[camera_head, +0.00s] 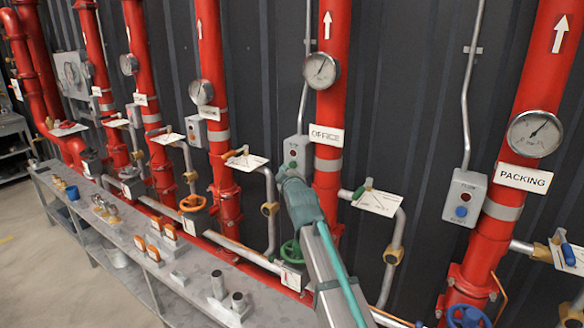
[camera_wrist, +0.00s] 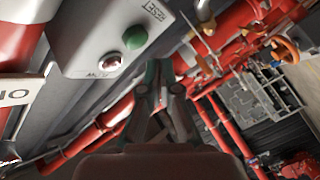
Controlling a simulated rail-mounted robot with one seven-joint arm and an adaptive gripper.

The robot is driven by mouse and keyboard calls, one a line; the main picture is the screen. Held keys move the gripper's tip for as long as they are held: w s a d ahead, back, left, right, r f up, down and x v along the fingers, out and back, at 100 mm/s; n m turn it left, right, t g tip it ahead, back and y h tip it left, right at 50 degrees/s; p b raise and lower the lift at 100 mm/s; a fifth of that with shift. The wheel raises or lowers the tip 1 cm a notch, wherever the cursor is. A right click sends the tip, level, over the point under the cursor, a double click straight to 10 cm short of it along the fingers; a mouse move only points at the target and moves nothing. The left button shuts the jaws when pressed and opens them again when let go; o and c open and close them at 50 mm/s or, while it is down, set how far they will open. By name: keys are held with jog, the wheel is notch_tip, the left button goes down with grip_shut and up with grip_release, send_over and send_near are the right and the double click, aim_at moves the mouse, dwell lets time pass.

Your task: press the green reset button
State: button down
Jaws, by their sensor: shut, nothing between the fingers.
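The green reset button (camera_wrist: 135,37) is a round knob on a grey box (camera_wrist: 100,25) in the wrist view, beside lettering that reads RESET. A red-tinted lamp (camera_wrist: 111,61) sits near it on the same face. In the head view the grey box (camera_head: 290,148) is mounted beside the red pipe with the OFFICE sign (camera_head: 326,135); my gripper covers its lower part. My gripper (camera_head: 286,174) is shut and empty, its tip close to the box's lower part. In the wrist view the fingertips (camera_wrist: 162,68) are beside the box, right of and below the button, apart from it in the picture.
A similar box (camera_head: 465,197) with a blue button is beside the PACKING pipe (camera_head: 535,75). Red pipes, gauges (camera_head: 321,70), small valve levers (camera_head: 362,188) and a green handwheel (camera_head: 290,251) surround the arm. A grey bench (camera_head: 130,255) with loose parts runs along the lower left.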

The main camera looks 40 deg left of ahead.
jog(key=shift+s+d+b, duration=0.15)
jog(key=shift+s+b, duration=0.45)
jog(key=shift+s, duration=1.4)
jog(key=shift+f, duration=0.1)
